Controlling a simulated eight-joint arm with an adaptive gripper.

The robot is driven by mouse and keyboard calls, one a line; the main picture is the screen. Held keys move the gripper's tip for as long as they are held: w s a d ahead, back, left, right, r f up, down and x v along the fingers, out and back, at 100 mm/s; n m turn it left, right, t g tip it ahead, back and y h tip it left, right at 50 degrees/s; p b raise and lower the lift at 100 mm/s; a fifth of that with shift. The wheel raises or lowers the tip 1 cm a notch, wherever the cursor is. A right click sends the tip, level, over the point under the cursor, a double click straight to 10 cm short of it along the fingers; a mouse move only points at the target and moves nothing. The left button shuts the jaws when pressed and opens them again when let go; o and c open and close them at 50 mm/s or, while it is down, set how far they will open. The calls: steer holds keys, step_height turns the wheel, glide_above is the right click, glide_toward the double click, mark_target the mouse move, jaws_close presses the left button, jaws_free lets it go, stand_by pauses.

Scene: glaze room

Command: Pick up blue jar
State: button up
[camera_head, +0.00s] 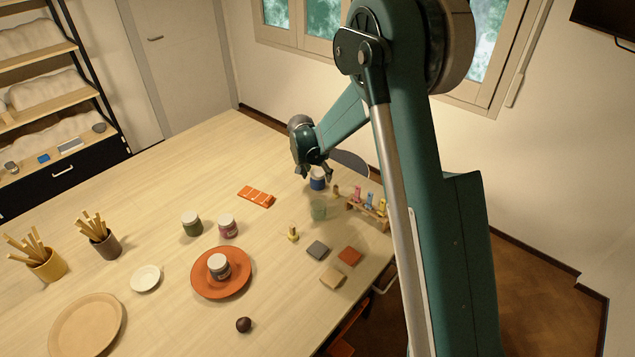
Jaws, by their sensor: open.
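The blue jar (318,182) stands upright on the wooden table, toward its far right side, with a pale lid and a blue body. My gripper (325,174) is just above and beside the jar, with its fingers pointing down toward it. The gripper is open. Part of the jar's top is close to or behind the fingers, and I cannot tell whether they touch it.
A pale green glass (318,209) stands just in front of the blue jar. A wooden rack (369,216) with small colored bottles is to its right. Green (192,225) and pink (228,227) jars stand left. An orange plate (238,289) holds another jar (219,266).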

mark_target(317, 173)
steer(key=shift+w+f, duration=0.15)
steer(key=shift+f, duration=0.25)
steer(key=c, duration=1.1)
steer(key=shift+o, duration=0.2)
steer(key=shift+r, duration=0.15)
steer(key=shift+r, duration=4.9)
